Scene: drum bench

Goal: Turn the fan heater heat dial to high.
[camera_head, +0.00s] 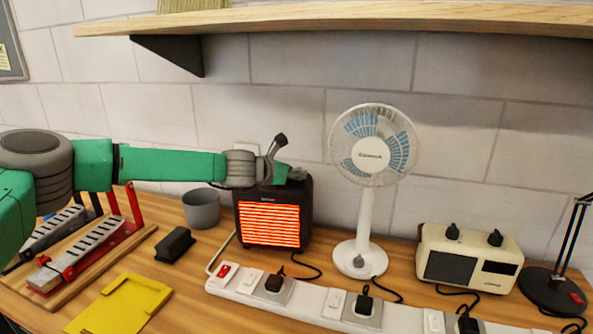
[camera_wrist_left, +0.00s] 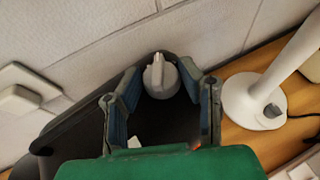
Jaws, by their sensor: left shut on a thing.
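The fan heater (camera_head: 308,221) is a black box with a glowing orange grille, standing on the bench near the wall. In the left wrist view its dark top (camera_wrist_left: 75,130) shows with a grey round dial (camera_wrist_left: 160,78), whose light pointer mark faces the top of the picture. My left gripper (camera_head: 290,173) is over the heater's top. In the wrist view its two fingers (camera_wrist_left: 158,88) stand on either side of the dial and are shut on it. In the head view the dial is hidden behind the gripper. My right gripper is not in view.
A white desk fan (camera_head: 367,225) stands right of the heater, and a cream appliance (camera_head: 468,258) further right. A power strip (camera_head: 318,304) runs in front. A grey cup (camera_head: 202,209) stands close left of the heater. A wooden shelf (camera_head: 350,18) hangs above.

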